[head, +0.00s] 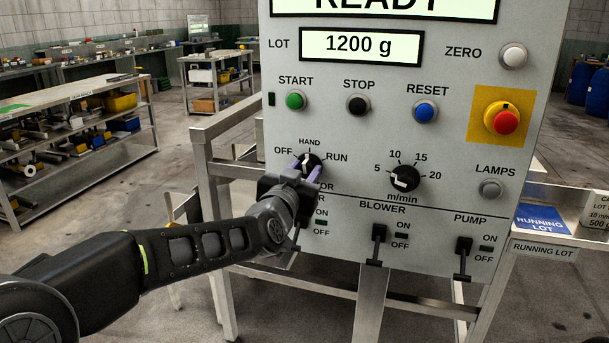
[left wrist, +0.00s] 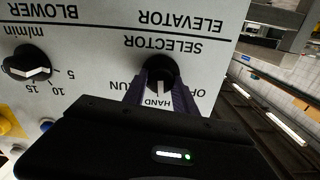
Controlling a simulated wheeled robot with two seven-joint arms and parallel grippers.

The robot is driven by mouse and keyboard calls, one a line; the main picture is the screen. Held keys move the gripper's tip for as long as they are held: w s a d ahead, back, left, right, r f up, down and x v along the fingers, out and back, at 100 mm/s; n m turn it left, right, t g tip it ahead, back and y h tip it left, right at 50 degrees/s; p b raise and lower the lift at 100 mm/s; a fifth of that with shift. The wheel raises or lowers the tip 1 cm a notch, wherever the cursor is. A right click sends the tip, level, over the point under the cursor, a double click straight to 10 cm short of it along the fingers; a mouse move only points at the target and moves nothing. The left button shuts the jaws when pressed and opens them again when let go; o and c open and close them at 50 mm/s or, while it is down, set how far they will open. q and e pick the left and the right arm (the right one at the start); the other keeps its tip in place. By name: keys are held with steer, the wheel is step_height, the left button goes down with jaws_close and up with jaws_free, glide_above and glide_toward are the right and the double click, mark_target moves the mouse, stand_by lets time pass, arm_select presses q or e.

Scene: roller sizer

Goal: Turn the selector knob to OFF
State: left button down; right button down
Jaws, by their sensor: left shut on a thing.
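The selector knob (head: 313,158) is a round black knob with a white pointer on the grey control panel (head: 345,240). OFF is marked at its left, HAND above it and RUN at its right. My left gripper (head: 306,172) has its two purple fingers on either side of the knob, shut on it. The left wrist view shows the panel upside down, with the knob (left wrist: 161,72) between the fingers. The white pointer there points toward HAND. The fingers and gripper body hide part of the knob and its lettering. My right gripper is not in view.
START (head: 295,100), STOP (head: 358,104) and RESET (head: 425,111) buttons sit above the knob. A speed dial (head: 405,178) and a red emergency stop (head: 506,122) are to the right. Toggle switches, such as BLOWER (head: 378,240), lie below. Shelving (head: 80,130) stands behind at the left.

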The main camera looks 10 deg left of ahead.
arm_select(q)
steer(key=n+b, duration=0.2)
steer(key=n, duration=0.1)
steer(key=n+b, duration=0.1)
steer(key=n, duration=0.1)
steer(key=shift+a+f, duration=0.1)
steer(key=shift+f, duration=0.15)
steer(key=n+b, duration=0.1)
steer(key=n, duration=0.1)
steer(key=shift+n, duration=0.3)
steer(key=shift+r+n+b, duration=0.1)
steer(key=shift+n+b, duration=0.7)
steer(key=shift+n, duration=0.5)
steer(key=c, duration=1)
jaws_free()
steer(key=shift+r, duration=0.1)
